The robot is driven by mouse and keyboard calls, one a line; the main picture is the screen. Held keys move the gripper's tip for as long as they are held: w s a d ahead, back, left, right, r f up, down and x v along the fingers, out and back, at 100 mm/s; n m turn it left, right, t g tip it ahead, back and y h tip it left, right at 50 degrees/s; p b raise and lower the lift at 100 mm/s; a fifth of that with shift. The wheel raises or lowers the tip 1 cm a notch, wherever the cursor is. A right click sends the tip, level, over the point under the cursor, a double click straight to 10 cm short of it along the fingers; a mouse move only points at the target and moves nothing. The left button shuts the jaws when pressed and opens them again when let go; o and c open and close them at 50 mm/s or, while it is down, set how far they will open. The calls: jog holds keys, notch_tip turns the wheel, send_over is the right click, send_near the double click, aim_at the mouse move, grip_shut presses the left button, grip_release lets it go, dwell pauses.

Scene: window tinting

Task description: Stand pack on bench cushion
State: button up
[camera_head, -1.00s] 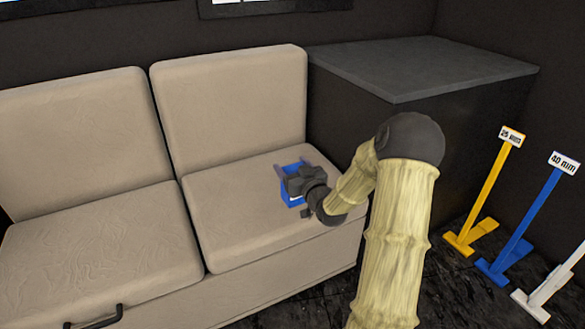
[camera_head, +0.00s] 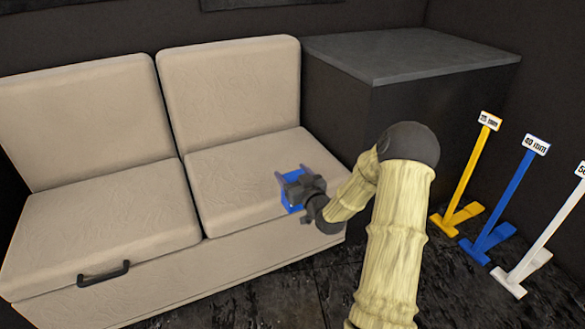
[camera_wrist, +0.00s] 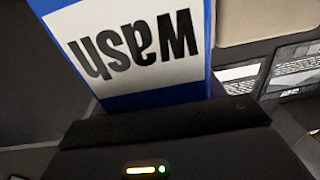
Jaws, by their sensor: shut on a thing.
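The blue pack (camera_head: 291,208) is in my gripper (camera_head: 290,190). In the wrist view the pack (camera_wrist: 130,45) fills the upper left and shows a white label reading "wash", upside down. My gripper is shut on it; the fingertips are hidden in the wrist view. In the head view the gripper and pack appear over the front part of the right-hand beige bench cushion (camera_head: 235,165). I cannot tell whether the pack touches the cushion.
A left seat cushion (camera_head: 100,225) lies beside it, with backrests behind. A black handle (camera_head: 103,273) is on the bench front. A dark grey cabinet (camera_head: 410,58) stands to the right. Yellow (camera_head: 467,165), blue (camera_head: 510,190) and white (camera_head: 545,240) labelled stands are on the floor.

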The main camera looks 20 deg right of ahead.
jog(key=shift+s+a+f, duration=0.15)
jog(key=shift+f, duration=0.25)
jog(key=s+a+f+p, duration=0.2)
jog(key=s+a+f, duration=0.1)
jog(key=a+f, duration=0.4)
jog(key=s+a+f+h+p, duration=0.1)
jog(key=s+a+f+p, duration=0.1)
jog(key=a+f, duration=0.6)
notch_tip(320, 180, down, 2)
jog(key=shift+s+f+m+p, duration=0.1)
jog(key=shift+s+m+p, duration=0.3)
jog(key=shift+s, duration=0.2)
